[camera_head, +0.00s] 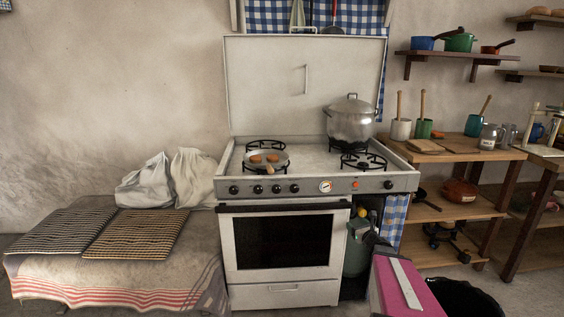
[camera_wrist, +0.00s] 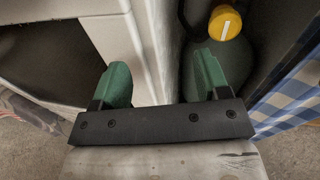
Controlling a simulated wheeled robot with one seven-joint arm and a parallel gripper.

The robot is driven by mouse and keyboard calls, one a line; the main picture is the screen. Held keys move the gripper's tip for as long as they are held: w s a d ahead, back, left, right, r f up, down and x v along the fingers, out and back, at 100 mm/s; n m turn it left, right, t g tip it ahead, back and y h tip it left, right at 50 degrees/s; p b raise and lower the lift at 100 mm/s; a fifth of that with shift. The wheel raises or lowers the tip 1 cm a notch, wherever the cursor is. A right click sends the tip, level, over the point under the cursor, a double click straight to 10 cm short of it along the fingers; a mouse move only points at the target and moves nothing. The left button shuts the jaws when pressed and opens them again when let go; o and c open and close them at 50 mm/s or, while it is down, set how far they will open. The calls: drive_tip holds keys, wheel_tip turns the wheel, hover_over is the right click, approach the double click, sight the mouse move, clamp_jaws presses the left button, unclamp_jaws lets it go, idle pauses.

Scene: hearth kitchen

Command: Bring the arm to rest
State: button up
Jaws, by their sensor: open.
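The white stove side lies beyond the left finger. A grey-green gas cylinder (camera_wrist: 195,48) with a yellow knob (camera_wrist: 226,22) is beyond the right finger. I cannot tell how near the fingers are to either one.
The stove (camera_head: 280,290) carries a pan (camera_head: 279,163) with brown food and a lidded pot (camera_head: 352,124). A cloth-covered bench (camera_head: 190,262) stands left. A wooden shelf unit (camera_head: 455,212) stands right. A blue checked cloth (camera_head: 392,222) hangs beside the stove.

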drive_tip(key=s+a+f+n+g+y, duration=0.15)
drive_tip(key=s+a+n+g, duration=0.3)
drive_tip(key=a+n, duration=0.45)
drive_tip(key=s+a+f+n+g+y, duration=0.1)
drive_tip(key=s+a+n+g+y, duration=0.3)
drive_tip(key=a+n, duration=0.5)
drive_tip(key=s+f+n+g+h, duration=0.1)
drive_tip(key=s+n+g+h, duration=0.7)
drive_tip(key=s+n, duration=0.5)
drive_tip(key=shift+s+d+f+n+h, duration=0.2)
drive_tip(key=shift+d+n+h, duration=0.1)
drive_tip(key=shift+n+h, duration=0.5)
